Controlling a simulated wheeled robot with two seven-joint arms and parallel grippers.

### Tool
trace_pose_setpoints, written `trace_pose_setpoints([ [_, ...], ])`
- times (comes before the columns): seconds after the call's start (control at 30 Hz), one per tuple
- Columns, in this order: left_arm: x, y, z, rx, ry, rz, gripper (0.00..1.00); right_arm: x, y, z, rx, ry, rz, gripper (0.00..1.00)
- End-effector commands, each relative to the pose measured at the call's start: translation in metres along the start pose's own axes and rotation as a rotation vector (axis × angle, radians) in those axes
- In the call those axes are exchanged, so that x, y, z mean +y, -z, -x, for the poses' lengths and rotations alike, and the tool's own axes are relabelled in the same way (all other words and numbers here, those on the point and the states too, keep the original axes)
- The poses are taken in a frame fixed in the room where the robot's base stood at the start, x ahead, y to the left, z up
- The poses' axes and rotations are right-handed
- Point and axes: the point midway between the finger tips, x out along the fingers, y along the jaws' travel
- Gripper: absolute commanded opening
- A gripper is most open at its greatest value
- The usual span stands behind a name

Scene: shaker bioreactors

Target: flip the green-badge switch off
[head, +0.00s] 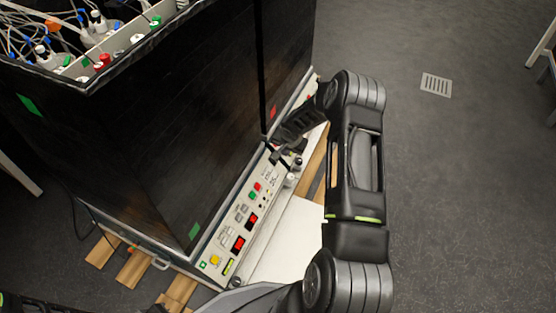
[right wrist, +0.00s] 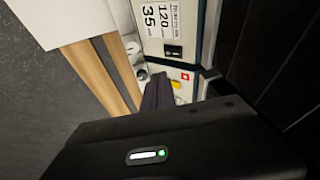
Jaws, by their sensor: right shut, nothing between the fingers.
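The near black-covered shaker carries green patches (head: 194,230). Its pale control panel (head: 228,232) runs along its lower edge, with a small green badge (head: 203,265) beside a yellow button at the near end. In the right wrist view, a black switch (right wrist: 173,51) sits by a label reading 120 and 35. My right gripper (head: 284,154) is over the panel's far end, shut and empty; its fingers (right wrist: 158,92) show close to the panel in the right wrist view. It partly hides the panel there, and I cannot tell contact. My left gripper is not in view.
A second dark unit (head: 288,60) stands beyond, with a red badge (right wrist: 185,76) and a yellow button (right wrist: 176,85) near my fingers. Bottles and tubing fill the near shaker's top. Wooden slats (head: 133,268) lie underneath. The grey floor (head: 450,190) at right is mostly clear.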

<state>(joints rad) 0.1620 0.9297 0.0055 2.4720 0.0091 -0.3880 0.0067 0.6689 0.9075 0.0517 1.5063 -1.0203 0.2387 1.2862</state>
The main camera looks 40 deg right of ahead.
Motion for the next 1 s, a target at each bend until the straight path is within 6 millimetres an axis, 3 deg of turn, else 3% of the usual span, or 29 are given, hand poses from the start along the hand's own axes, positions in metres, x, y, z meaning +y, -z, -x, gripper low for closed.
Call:
trace_pose_setpoints([
  [0.03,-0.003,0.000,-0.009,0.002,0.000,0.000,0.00,0.001,-0.002,-0.016,-0.002,0.001,-0.002,0.00],
  [0.2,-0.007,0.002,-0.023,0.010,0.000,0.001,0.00,0.002,-0.002,-0.051,-0.001,-0.001,-0.002,0.00],
  [0.4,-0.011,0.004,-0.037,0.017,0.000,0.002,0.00,-0.011,-0.009,-0.076,-0.001,0.001,0.000,0.00],
  [1.0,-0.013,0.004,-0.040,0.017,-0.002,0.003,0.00,-0.017,-0.011,-0.085,-0.001,0.014,-0.004,0.00],
])
